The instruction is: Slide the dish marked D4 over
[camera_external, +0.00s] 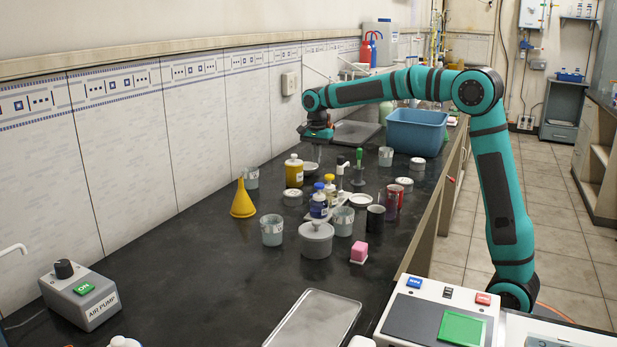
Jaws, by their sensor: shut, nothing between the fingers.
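No D4 marking is readable in this view, so I cannot tell which dish carries it. Shallow white dishes lie among the bench items: one at the back (311,170) and one in the middle (360,200). Small round lidded containers (292,198) also stand there, with others on the right (404,184) and farther back (417,164). My gripper (317,155) is shut and empty, pointing down near the back dish, behind the yellow bottle. Whether its fingertips touch anything is too small to tell.
A blue tub (416,133) stands behind. The bench's left front is mostly clear, beside a metal tray (313,322).

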